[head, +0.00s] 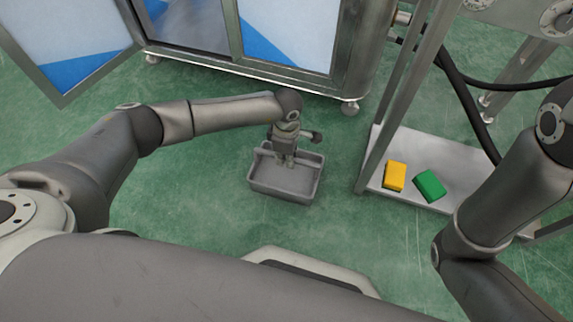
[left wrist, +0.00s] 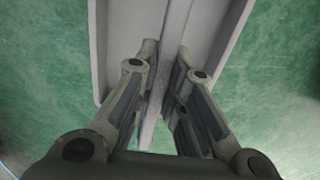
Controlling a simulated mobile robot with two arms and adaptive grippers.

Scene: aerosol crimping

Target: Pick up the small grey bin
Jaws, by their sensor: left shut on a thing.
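The small grey bin (head: 284,187) is an open rectangular tub near the middle of the head view, over the green floor. I cannot tell whether it touches the floor. My left gripper (head: 288,162) reaches down to it from above and is shut on one of its upper parts, by the look of it a wall or handle bar. In the left wrist view the two fingers (left wrist: 164,75) close from both sides on a narrow grey strip of the bin (left wrist: 120,45). My right gripper is not in view; only part of my right arm shows at the right.
A metal-framed cabinet (head: 345,70) with clear and blue panels and an open door stands behind the bin. A metal stand's low shelf (head: 405,150) at the right holds a yellow block (head: 395,176) and a green block (head: 429,186). Green floor (head: 190,210) is clear left of the bin.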

